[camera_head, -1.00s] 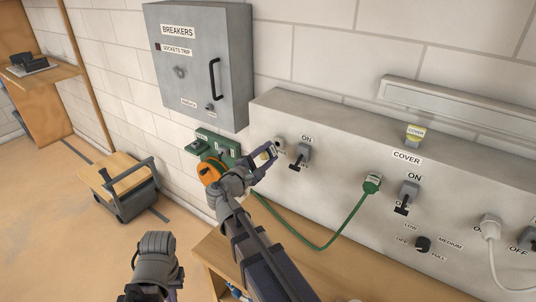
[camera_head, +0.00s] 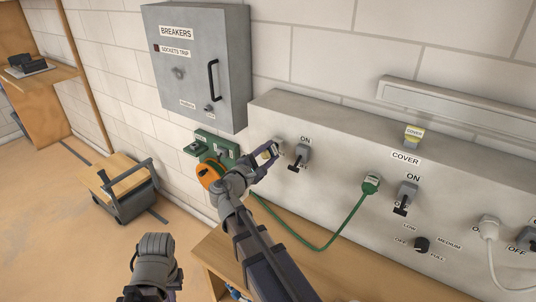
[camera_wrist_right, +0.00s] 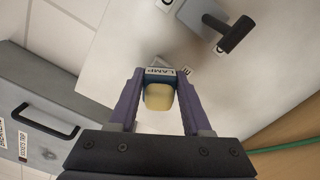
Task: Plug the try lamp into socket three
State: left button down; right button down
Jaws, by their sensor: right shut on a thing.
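My right gripper (camera_head: 268,153) is at the left end of the grey socket panel (camera_head: 345,135). It is shut on a small cream lamp (camera_wrist_right: 158,95), which has a "LAMP" label beside it in the right wrist view. The lamp is close against the panel face, left of a switch with a black lever (camera_head: 301,157). The gripper hides its contact with the panel, so I cannot tell how far in it sits. My left gripper (camera_head: 152,262) hangs low at the lower left, away from the panel; its fingers are not clear.
A green plug (camera_head: 370,184) sits in the panel, its green cable looping down left. A white plug (camera_head: 489,228) is farther right. A grey breaker box (camera_head: 200,65) hangs at upper left.

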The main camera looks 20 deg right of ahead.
aim_at(266, 155)
jog(key=shift+w+d, duration=0.35)
jog(key=shift+d, duration=0.25)
jog(key=shift+c, duration=1.4)
grip_release()
jog(key=shift+v, duration=3.85)
jog(key=s+a+f+m+g+y+p, duration=0.1)
jog(key=s+a+f+m+g+y, duration=0.1)
jog(key=s+a+f+m+y, duration=0.3)
jog(key=s+a+f+g+y+p, duration=0.1)
jog(key=s+a+f+g+y, duration=0.15)
jog(key=f, duration=0.55)
jog(key=s+a+f+m+g+y+p, duration=0.1)
jog(key=s+a+f+m+g+y, duration=0.2)
jog(key=s+a+y, duration=0.4)
jog(key=s+a+f+g, duration=0.1)
jog(key=s+a+f, duration=0.1)
jog(key=s+a, duration=0.2)
jog(key=shift+a+f+g, duration=0.25)
jog(key=shift+a+g, duration=0.1)
jog(key=shift+a, duration=1.1)
